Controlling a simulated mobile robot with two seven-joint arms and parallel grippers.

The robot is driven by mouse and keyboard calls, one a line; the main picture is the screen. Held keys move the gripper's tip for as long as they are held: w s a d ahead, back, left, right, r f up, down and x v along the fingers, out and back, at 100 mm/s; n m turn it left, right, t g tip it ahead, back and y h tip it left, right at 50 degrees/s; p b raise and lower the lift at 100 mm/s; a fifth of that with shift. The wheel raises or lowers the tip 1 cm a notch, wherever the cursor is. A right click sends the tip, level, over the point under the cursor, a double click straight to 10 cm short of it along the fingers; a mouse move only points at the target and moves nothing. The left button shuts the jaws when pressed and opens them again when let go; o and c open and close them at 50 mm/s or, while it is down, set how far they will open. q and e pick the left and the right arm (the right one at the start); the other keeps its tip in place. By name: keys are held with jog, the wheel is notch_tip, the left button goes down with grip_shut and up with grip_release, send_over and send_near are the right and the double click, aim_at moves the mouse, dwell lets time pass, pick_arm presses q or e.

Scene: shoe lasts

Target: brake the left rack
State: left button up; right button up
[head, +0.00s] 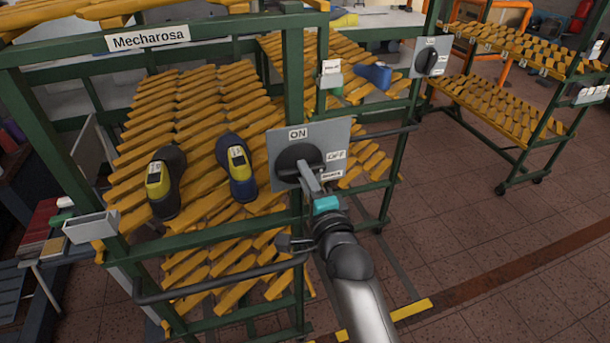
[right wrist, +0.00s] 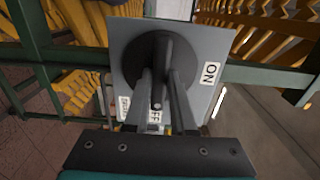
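The left rack (head: 291,75) is a green frame marked Mecharosa, with slatted yellow shelves. A grey plate (head: 340,133) marked ON and OFF is on its right front post. A round dark rotary switch (head: 290,163) sits on this plate; the switch also shows in the right wrist view (right wrist: 148,52). My right gripper (head: 308,178) is at the switch, and its fingers show in the right wrist view (right wrist: 158,88) on either side of the switch's short lever (right wrist: 157,98). Whether they press on the lever I cannot tell. My left gripper is not in view.
Two dark shoe lasts with yellow labels (head: 155,173) (head: 238,158) lie on the left rack's shelf. A dark handle bar (head: 215,287) juts from its front. A second rack (head: 515,150) stands at the right with its own switch (head: 428,60). The tiled floor (head: 450,215) between is free.

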grip_shut()
dwell(0.3)
jog(key=n+p, duration=0.7)
jog(key=n, duration=1)
jog(key=shift+n, duration=0.6)
